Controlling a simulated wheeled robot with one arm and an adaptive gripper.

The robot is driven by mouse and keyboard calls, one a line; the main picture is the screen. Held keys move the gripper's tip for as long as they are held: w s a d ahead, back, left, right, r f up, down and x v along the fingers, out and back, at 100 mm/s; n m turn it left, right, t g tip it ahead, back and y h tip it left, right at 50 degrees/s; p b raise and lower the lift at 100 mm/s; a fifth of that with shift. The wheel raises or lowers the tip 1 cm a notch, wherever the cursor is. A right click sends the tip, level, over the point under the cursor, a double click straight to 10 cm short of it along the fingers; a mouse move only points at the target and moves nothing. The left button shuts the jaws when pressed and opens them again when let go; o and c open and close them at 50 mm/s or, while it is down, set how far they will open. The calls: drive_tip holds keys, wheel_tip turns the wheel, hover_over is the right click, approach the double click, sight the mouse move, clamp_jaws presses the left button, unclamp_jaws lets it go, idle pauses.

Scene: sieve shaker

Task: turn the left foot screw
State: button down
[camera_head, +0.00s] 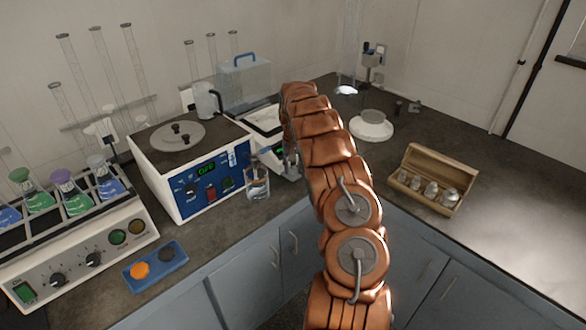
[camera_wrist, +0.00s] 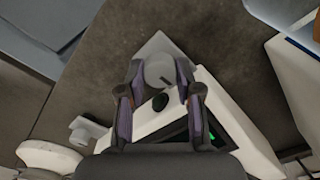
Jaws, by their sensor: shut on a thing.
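In the wrist view the left foot screw (camera_wrist: 158,70) is a round grey knob with a dark mark on its top, at the corner of a white instrument (camera_wrist: 237,130). My gripper (camera_wrist: 160,76) is shut on the screw, one finger on each side. Another grey foot screw (camera_wrist: 83,134) shows at the lower left, apart from my gripper. In the head view the white instrument (camera_head: 262,122) is partly behind my arm, which also hides the foot screws and most of the gripper.
A glass beaker (camera_head: 257,186) stands close to the instrument's front. A blue-fronted white machine (camera_head: 207,188) is on the left. A round white base (camera_head: 371,127) and an open wooden box of metal weights (camera_head: 410,188) are on the right. Bare counter lies between them.

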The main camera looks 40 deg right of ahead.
drive_tip(key=n+b, duration=0.1)
drive_tip(key=b, duration=0.1)
drive_tip(key=shift+f+n+b, duration=0.3)
drive_tip(key=shift+n+b, duration=0.05)
drive_tip(key=shift+n, duration=0.05)
drive_tip(key=n+b, duration=0.2)
drive_tip(key=shift+n, duration=0.4)
drive_tip(key=n+b, duration=0.2)
drive_tip(key=n, duration=0.1)
drive_tip(key=shift+r+b, duration=0.2)
drive_tip(key=shift+b, duration=0.1)
drive_tip(key=shift+r+n+b, duration=0.1)
drive_tip(key=shift+n+b, duration=0.55)
drive_tip(key=shift+n, duration=1.25)
drive_tip(key=c, duration=0.8)
unclamp_jaws()
drive_tip(key=shift+o, duration=0.2)
